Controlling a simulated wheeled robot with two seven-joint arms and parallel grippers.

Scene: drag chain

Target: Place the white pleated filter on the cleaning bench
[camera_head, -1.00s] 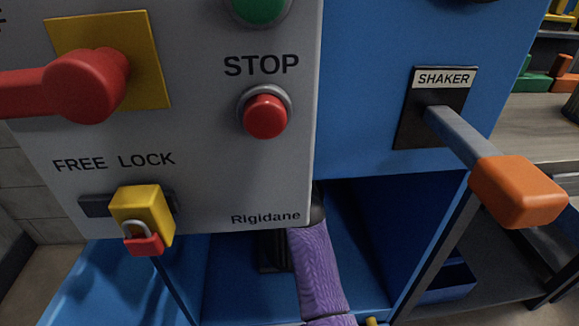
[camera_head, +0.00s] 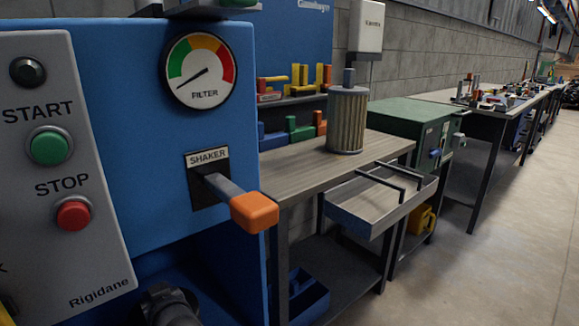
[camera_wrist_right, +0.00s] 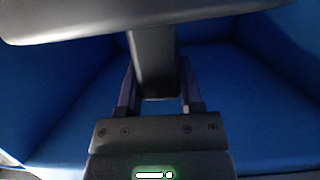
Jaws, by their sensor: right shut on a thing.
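A tan-grey pleated filter (camera_head: 346,120) with dark end rims and a grey knob on top stands upright on the wooden-topped bench (camera_head: 300,172). No plainly white pleated filter is in view. My right gripper (camera_wrist_right: 158,80) is shut on a dark grey stem (camera_wrist_right: 153,55) below a wide dark crosspiece (camera_wrist_right: 90,22). What the stem belongs to is cut off. Blue walls surround it in the right wrist view. A dark rounded part shows at the bottom of the head view, but I cannot tell what it is. My left gripper is not in view.
The blue machine (camera_head: 130,130) fills the left, with its orange-tipped shaker lever (camera_head: 252,212) sticking out toward the bench. A tray with black handles (camera_head: 375,200) projects from the bench front. A green cabinet (camera_head: 400,112) stands beyond. Open floor lies at right.

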